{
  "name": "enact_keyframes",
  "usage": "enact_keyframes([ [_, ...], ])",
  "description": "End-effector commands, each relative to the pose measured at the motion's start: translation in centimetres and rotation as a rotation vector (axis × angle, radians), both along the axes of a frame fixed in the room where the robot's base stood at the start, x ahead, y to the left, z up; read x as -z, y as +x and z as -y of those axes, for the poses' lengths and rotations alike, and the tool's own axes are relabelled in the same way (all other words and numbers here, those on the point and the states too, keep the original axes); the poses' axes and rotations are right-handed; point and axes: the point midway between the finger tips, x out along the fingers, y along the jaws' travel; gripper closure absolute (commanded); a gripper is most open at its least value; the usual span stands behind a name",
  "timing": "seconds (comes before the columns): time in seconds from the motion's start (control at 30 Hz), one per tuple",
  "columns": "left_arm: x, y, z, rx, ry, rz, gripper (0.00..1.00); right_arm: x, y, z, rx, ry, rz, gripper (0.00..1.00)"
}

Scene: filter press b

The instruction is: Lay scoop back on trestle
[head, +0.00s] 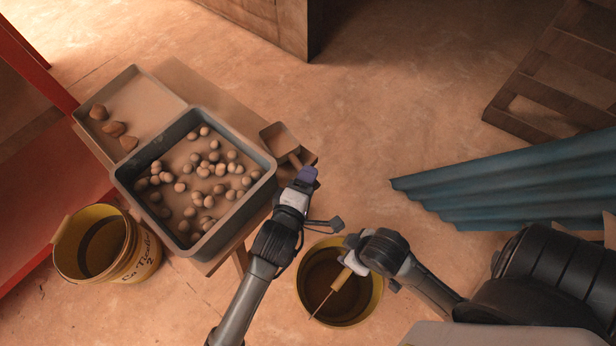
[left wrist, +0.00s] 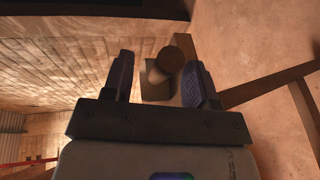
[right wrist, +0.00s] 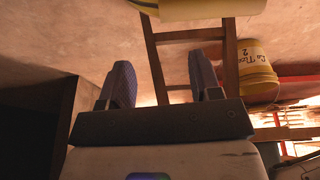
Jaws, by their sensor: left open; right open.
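The brown scoop (head: 279,138) lies at the right edge of the wooden trestle (head: 185,78), beside the grey tray. Its handle points toward my left gripper (head: 305,178). My left gripper is open. In the left wrist view the round handle end of the scoop (left wrist: 168,62) shows between the open fingers (left wrist: 158,82), with clearance visible on both sides. I cannot tell how deep it sits between them. My right gripper (head: 346,258) is open above the right yellow bucket (head: 372,300). The right wrist view shows its fingers (right wrist: 160,85) empty.
The grey tray (head: 262,158) holds several round lumps. A shallow tray (head: 148,80) holds 3 brown pieces. A tan-handled thin tool (head: 341,279) shows over the right bucket. Another yellow bucket (head: 143,255) stands left. Blue corrugated sheets (head: 510,180) and a wooden pallet (head: 545,65) lie right.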

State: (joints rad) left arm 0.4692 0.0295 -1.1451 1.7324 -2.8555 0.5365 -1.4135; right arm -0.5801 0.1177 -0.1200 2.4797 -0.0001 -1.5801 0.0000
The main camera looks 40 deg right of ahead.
Motion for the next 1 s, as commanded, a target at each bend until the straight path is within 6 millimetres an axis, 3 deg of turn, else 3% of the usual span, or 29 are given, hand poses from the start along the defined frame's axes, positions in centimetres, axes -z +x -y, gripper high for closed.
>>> enact_keyframes([
  [0.3,-1.7,-2.3,-5.3,-0.002,0.003,-0.002,0.47,-3.5,0.0,-0.1,0.001,0.003,0.001,0.42],
  [0.6,-2.7,-4.3,-9.8,0.000,0.000,0.000,0.47,-5.6,0.0,0.0,0.000,0.001,0.001,0.42],
  [1.0,-3.0,-5.1,-11.7,-0.001,-0.001,0.003,0.47,-6.2,0.0,0.2,-0.004,-0.007,0.000,0.42],
])
